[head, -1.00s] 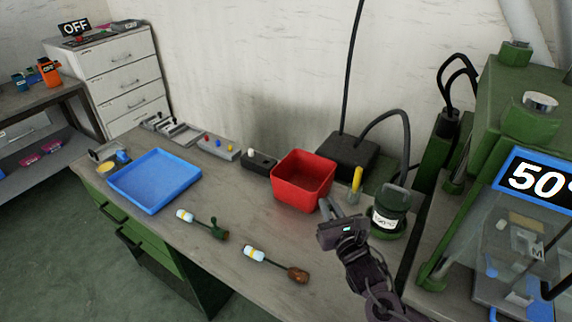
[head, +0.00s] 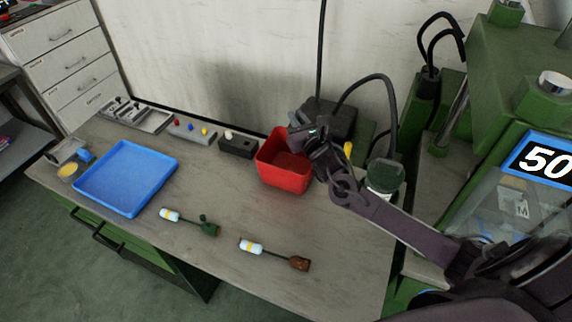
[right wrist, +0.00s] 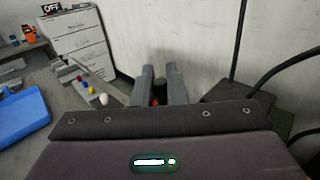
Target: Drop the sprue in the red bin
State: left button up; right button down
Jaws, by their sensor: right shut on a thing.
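The red bin (head: 283,178) stands on the bench in the head view, right of centre near the wall. My right gripper (head: 302,130) is over the bin's back right part, and its fingertips are hard to make out there. In the right wrist view, its two grey fingers (right wrist: 161,78) are shut on a small dark piece (right wrist: 160,77), most likely the sprue. Most of this piece is hidden by the gripper. A bit of red shows below it between the fingers. My left gripper is not in view.
A blue tray (head: 128,178) lies at left on the bench. A green press (head: 500,90) stands at right.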

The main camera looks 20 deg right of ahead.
notch_tip(320, 180, down, 4)
jog(key=shift+w+r+b, duration=0.1)
jog(key=shift+w+b, duration=0.05)
jog(key=shift+b, duration=1.1)
jog(key=shift+f, duration=0.25)
jog(key=shift+r, duration=0.1)
jog(key=c, duration=1.4)
grip_release()
